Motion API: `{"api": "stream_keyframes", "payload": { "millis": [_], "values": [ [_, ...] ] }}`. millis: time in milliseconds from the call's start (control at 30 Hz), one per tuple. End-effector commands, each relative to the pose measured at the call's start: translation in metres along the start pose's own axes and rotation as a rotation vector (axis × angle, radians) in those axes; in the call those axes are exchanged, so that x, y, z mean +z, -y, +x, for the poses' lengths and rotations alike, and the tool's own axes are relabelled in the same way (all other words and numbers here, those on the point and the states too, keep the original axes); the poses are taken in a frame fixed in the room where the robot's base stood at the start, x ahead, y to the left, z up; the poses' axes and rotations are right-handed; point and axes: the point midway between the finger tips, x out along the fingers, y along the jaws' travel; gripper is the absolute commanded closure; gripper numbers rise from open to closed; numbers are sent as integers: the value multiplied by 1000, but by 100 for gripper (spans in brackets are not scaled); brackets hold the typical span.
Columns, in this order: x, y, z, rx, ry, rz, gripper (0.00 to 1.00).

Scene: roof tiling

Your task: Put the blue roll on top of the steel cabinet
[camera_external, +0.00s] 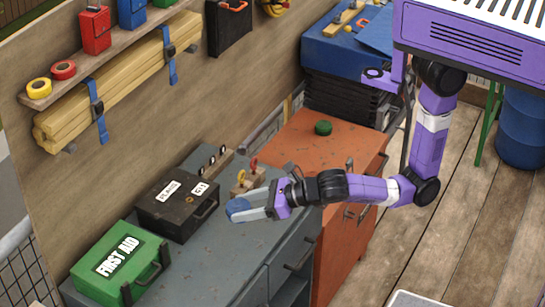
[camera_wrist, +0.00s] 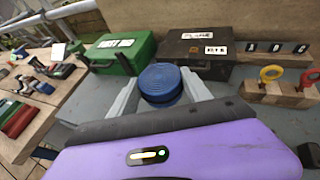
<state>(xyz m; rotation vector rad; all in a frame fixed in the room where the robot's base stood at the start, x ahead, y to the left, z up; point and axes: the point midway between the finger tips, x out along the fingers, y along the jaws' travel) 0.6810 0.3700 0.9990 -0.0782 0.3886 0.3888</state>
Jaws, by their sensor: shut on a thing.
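The blue roll (camera_external: 236,205) is held between the fingers of my gripper (camera_external: 246,209), which is shut on it. In the wrist view the round blue roll (camera_wrist: 160,80) sits between the two grey fingertips of my gripper (camera_wrist: 160,92). The grey cabinet (camera_external: 205,262), which looks like the steel one, has its top below the roll. The roll appears over that top, in front of the black case. I cannot tell how large the gap beneath it is, or whether it touches. The fingers hide part of the roll.
A black case (camera_external: 178,208) and a green first aid box (camera_external: 120,262) stand on the grey top. A wooden block with coloured rings (camera_external: 246,180) is behind my gripper. An orange cabinet (camera_external: 300,150) bearing a green roll (camera_external: 323,128) adjoins. The grey top's front is bare.

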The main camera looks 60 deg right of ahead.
Motion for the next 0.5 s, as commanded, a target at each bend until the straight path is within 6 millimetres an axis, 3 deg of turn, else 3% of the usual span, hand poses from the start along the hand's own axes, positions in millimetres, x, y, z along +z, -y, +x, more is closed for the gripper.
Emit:
{"api": "stream_keyframes", "payload": {
  "millis": [100, 233, 500],
  "values": [
    [-31, 0, 12, -1, -4, -3, 88],
    [-56, 0, 23, 0, -2, -3, 88],
    [-76, 0, 32, 0, 1, 1, 88]
  ]
}}
